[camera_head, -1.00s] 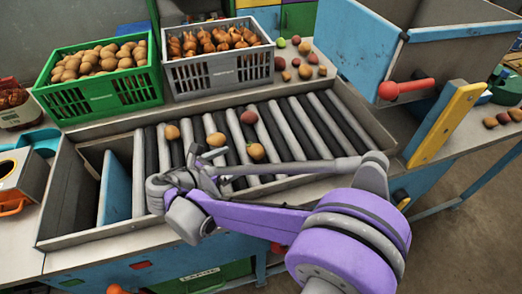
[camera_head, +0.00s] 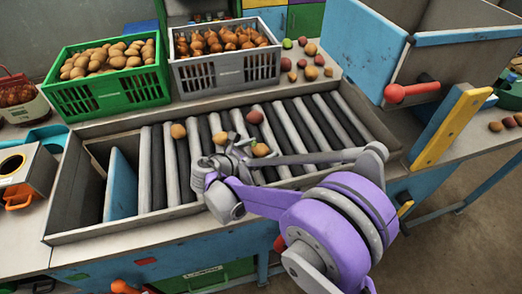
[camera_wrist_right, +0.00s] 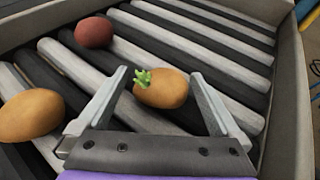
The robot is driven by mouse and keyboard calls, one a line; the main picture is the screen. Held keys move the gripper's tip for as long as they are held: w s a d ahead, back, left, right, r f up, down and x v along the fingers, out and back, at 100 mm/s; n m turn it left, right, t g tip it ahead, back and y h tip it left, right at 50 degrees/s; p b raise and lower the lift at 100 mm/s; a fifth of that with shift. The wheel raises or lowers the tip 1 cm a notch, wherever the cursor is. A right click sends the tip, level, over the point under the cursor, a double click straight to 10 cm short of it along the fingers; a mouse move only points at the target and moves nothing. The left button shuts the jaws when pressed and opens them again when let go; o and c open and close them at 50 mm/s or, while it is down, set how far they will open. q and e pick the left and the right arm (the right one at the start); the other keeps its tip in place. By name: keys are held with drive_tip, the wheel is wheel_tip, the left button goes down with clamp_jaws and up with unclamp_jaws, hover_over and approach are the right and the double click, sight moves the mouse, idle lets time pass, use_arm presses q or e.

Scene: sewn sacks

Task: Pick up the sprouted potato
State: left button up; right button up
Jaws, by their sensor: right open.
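The sprouted potato (camera_wrist_right: 168,92) is orange-brown with a green sprout at its left end. It lies on the roller conveyor and also shows in the head view (camera_head: 261,150), just right of my right gripper (camera_head: 238,150). In the right wrist view my right gripper (camera_wrist_right: 157,84) is open, with one finger on each side of the potato. My left gripper is not in view.
Other produce lies on the rollers: a red one (camera_head: 254,117), an orange-brown one (camera_head: 178,131) and another (camera_head: 220,138) by the gripper. Raised metal walls (camera_head: 150,233) border the conveyor. A green crate (camera_head: 112,92) and grey crate (camera_head: 225,70) stand behind it.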

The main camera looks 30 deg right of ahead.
sight(260, 146)
drive_tip(key=c, duration=1.3)
wheel_tip(260, 146, up, 10)
drive_tip(key=shift+r+p, duration=0.1)
drive_tip(key=shift+p, duration=0.35)
